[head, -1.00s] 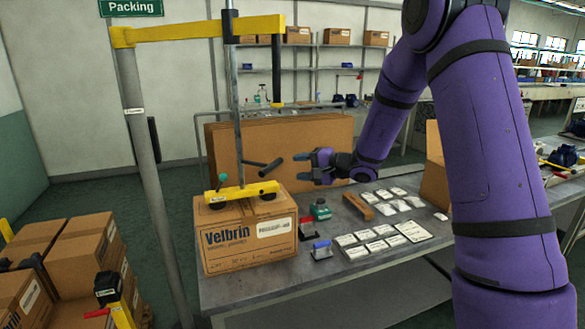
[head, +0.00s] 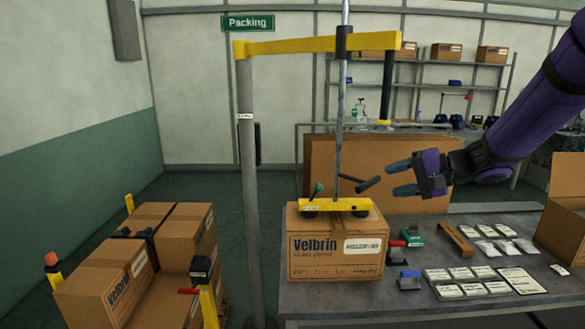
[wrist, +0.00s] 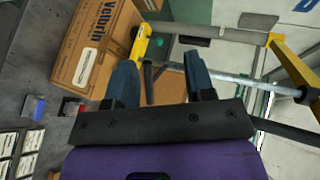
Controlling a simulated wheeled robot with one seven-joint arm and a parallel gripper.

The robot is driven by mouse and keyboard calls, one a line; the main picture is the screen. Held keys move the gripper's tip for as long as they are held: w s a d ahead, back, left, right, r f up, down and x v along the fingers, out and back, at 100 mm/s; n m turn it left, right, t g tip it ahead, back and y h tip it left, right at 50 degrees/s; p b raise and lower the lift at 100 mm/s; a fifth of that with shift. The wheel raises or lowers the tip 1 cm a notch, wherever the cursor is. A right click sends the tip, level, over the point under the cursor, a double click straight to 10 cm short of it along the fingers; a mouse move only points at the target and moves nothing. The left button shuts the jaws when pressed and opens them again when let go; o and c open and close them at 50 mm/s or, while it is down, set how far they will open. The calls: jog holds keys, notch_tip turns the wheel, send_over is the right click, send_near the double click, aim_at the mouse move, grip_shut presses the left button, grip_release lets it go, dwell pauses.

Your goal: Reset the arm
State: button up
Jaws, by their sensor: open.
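My purple arm reaches in from the right in the head view, above the packing bench. My gripper (head: 390,180) is open and empty, its two blue-grey fingers pointing left. It is in the air to the right of the yellow lifting tool's (head: 335,204) dark handle, apart from it. The gripper also shows in the wrist view (wrist: 160,85), with nothing between its fingers. The lifting tool rests on top of a closed Velbrin carton (head: 335,262) on the bench. That carton also shows in the wrist view (wrist: 95,45).
The lift's post (head: 249,180) and yellow beam (head: 310,46) stand left of the gripper. The bench (head: 400,305) holds a green device (head: 413,237), stampers and label packs. Stacked cartons (head: 105,282) are on the left. Flat cardboard (head: 330,165) stands behind.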

jog(key=s+a+r+n+g+h, duration=0.1)
jog(key=s+r+n+g+h, duration=0.1)
jog(key=s, duration=0.7)
jog(key=s+r+n+g+h, duration=0.1)
jog(key=s+r+n+h, duration=0.15)
jog(key=s, duration=0.55)
jog(key=s+d+t+h, duration=0.1)
jog(key=s+d+h, duration=0.2)
jog(key=s, duration=0.3)
jog(key=s+d+r+t+h, duration=0.1)
jog(key=s+d+h, duration=0.3)
jog(key=s, duration=0.3)
jog(key=shift+r, duration=0.15)
jog(key=shift+s+n, duration=0.1)
jog(key=shift+n, duration=0.15)
